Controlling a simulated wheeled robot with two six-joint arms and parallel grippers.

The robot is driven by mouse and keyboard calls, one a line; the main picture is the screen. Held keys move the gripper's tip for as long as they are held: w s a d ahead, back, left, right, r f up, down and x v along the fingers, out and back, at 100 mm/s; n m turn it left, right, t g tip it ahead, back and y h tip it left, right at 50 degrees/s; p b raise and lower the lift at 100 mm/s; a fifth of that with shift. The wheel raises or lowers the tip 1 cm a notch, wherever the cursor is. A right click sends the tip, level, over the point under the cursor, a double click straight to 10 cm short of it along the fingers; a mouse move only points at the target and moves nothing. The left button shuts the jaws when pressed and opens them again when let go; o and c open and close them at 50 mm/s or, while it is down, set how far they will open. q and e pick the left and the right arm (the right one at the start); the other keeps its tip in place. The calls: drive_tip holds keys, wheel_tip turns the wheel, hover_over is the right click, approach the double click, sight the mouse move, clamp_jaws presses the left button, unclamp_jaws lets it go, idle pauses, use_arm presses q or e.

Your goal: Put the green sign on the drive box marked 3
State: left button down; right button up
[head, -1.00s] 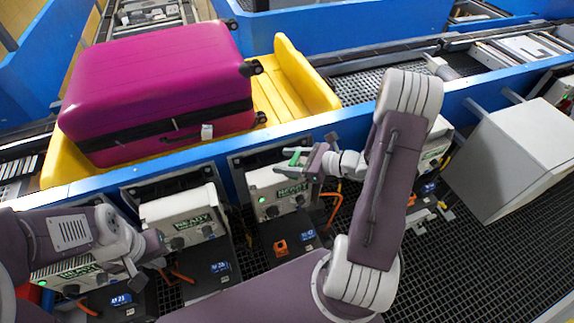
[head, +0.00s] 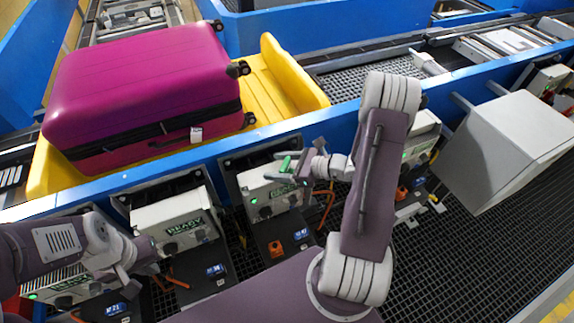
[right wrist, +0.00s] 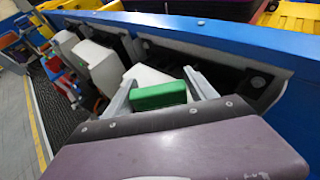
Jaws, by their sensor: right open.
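The green sign (head: 285,164) is a small block at the top of the third drive box from the left (head: 266,197), which shows a READY panel and a green lamp. My right gripper (head: 290,168) is at the sign. In the right wrist view the sign (right wrist: 158,96) lies between the two spread fingers (right wrist: 160,92), over a white box top. The frames do not show clearly whether the fingers touch it. I cannot read a 3 on any box. My left gripper (head: 145,268) is low at the left, beside other drive boxes; its jaws are too small to judge.
More drive boxes stand at the left (head: 172,222) and right (head: 422,135) along the blue conveyor wall (head: 225,147). A magenta suitcase (head: 140,85) lies on a yellow tray (head: 290,75) behind it. A large grey box (head: 505,150) juts out at the right.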

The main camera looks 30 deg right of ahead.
drive_tip(key=b+v, duration=0.2)
drive_tip(key=v, duration=1)
drive_tip(key=s+a+f+n+g+h, duration=0.1)
drive_tip(key=s+a+n+g+h, duration=0.2)
drive_tip(key=n, duration=1)
drive_tip(key=s+a+f+n+g+h, duration=0.2)
drive_tip(key=a+n+g+h, duration=0.3)
drive_tip(key=n, duration=0.9)
drive_tip(key=s+a+h, duration=0.1)
drive_tip(key=a, duration=0.2)
drive_tip(key=shift+a+f+g, duration=0.3)
drive_tip(key=shift+a+g, duration=0.05)
drive_tip(key=shift+g, duration=0.05)
drive_tip(key=shift+s, duration=0.15)
